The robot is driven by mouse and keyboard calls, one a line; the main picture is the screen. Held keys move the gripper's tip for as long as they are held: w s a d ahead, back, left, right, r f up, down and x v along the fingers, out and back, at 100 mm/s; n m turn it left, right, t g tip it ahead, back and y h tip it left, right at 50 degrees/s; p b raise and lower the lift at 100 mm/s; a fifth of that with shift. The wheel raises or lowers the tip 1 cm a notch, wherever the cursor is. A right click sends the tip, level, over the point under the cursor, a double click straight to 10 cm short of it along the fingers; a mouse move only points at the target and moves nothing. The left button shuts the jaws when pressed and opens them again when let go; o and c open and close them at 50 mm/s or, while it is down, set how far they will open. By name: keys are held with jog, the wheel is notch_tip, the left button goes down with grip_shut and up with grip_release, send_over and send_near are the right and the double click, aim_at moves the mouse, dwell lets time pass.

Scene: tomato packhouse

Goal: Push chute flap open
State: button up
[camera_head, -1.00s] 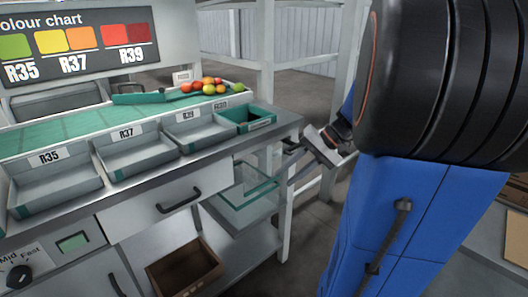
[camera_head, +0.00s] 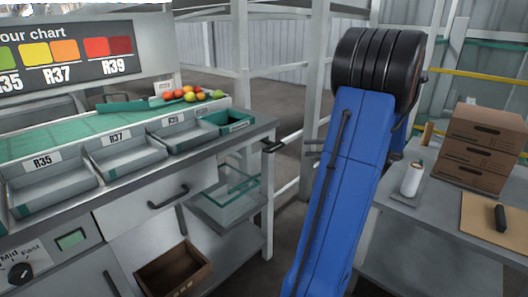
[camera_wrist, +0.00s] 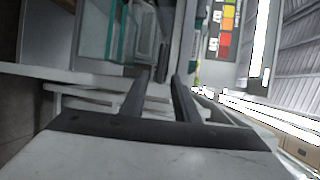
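I cannot pick out a chute flap for certain in either view. A clear panelled box with green edges (camera_head: 228,202) is under the right end of the sorting bench; its green edges also show in the wrist view (camera_wrist: 122,38). My gripper (camera_wrist: 160,76) shows two dark fingers, apart with nothing seen between them. In the head view dark finger-like parts (camera_head: 272,146) show by the bench's right end corner, left of my blue arm link, which hides part of the wrist. I cannot tell whether they touch anything.
The bench holds grey trays (camera_head: 125,158), a green tray (camera_head: 227,122) and tomatoes on the belt (camera_head: 60,140). A brown crate (camera_head: 172,272) is below. A side table (camera_head: 430,232) at right holds cartons (camera_head: 482,148) and a white bottle (camera_head: 412,178). Posts (camera_head: 315,90) stand behind.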

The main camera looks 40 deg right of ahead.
jog(key=x, duration=1.7)
jog(key=shift+w+d+f, duration=0.1)
jog(key=shift+w+f, duration=0.1)
grip_shut()
